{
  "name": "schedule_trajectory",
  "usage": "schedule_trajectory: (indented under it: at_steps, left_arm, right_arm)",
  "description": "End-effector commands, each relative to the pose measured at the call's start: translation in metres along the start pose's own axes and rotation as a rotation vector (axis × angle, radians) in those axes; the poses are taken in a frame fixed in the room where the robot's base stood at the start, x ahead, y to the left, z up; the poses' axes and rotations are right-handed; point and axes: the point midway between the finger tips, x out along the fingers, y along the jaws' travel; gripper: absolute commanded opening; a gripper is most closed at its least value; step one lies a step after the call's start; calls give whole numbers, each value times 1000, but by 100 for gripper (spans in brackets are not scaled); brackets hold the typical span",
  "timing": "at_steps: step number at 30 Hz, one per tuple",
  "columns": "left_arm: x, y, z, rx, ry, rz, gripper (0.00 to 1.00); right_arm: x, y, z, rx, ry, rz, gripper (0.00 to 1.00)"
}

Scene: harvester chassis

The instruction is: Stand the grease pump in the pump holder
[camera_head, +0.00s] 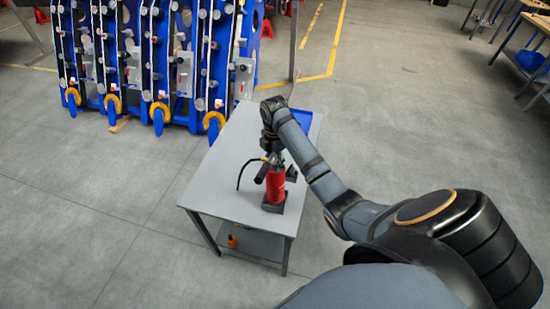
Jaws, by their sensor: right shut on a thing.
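The grease pump (275,186) is a red upright cylinder with a thin black hose curving out to its left. It is over the front part of the grey table (226,186). My right gripper (271,158) is at the pump's top and shut on it; the fingers are small and partly hidden. A dark, low base, which looks like the pump holder (273,208), shows at the pump's lower end. I cannot tell whether the pump is seated in it or just above it. My left gripper is not in view.
A blue tray (303,119) lies at the table's far right corner. A small dark object (291,174) is right of the pump. An orange item (232,241) is on the lower shelf. Blue chassis frames (150,60) stand behind. The table's left part is clear.

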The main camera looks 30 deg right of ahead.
Motion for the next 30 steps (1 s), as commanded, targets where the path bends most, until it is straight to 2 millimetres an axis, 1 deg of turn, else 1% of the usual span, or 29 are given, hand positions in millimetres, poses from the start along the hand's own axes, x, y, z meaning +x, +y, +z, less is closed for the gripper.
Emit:
schedule_trajectory:
  at_steps: [1,6,13,18,30]
  left_arm:
    - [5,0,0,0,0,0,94]
    - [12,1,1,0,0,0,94]
    - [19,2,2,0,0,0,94]
    - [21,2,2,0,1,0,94]
    - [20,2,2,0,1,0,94]
  right_arm:
    - [7,1,0,-1,0,2,0]
    - [26,1,0,-1,0,3,0]
    - [44,2,0,-2,0,4,0]
    - [50,2,0,-2,0,5,0]
    - [50,2,0,-1,0,5,0]
